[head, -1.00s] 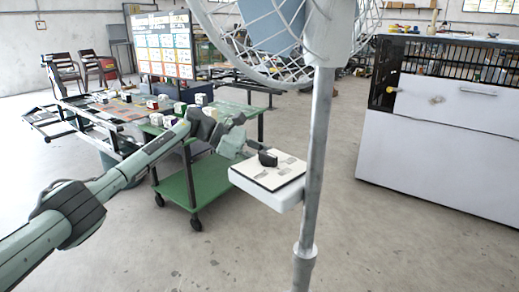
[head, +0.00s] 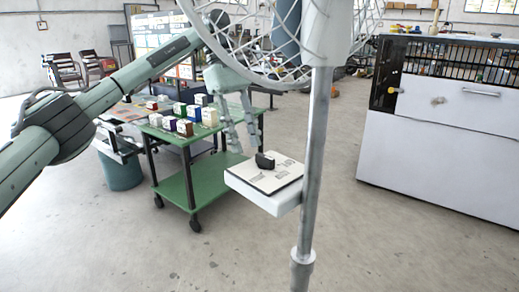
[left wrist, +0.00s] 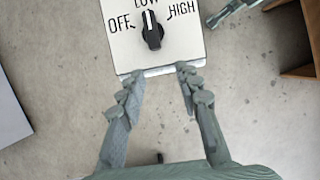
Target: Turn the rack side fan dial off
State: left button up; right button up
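The black fan dial (head: 265,160) sits on a white control box (head: 266,202) fixed to the fan's pole. In the left wrist view the dial (left wrist: 152,34) stands on a panel marked OFF at the left, LOW at the top and HIGH at the right. Its white line points up toward LOW. My left gripper (head: 247,147) is open and empty, just behind and left of the box. In the left wrist view its fingertips (left wrist: 159,74) are apart, below the box's near edge, not on the dial. My right gripper is not in the head view; a grey-green jointed piece at the wrist view's top right may be it.
The fan's pole (head: 316,150) and wire cage (head: 265,70) stand close to the box. A green cart (head: 178,190) with several small boxes stands behind left. A white cabinet (head: 430,150) is at the right. The floor in front is clear.

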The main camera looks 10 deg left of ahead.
aim_at(261, 154)
pick_arm(q)
jog(key=s+d, duration=0.2)
jog(key=d, duration=0.1)
jog(key=shift+s+d, duration=0.2)
jog(key=shift+d, duration=0.1)
jog(key=shift+d+f, duration=0.2)
jog(key=shift+f, duration=0.35)
jog(key=shift+s, duration=0.1)
grip_shut()
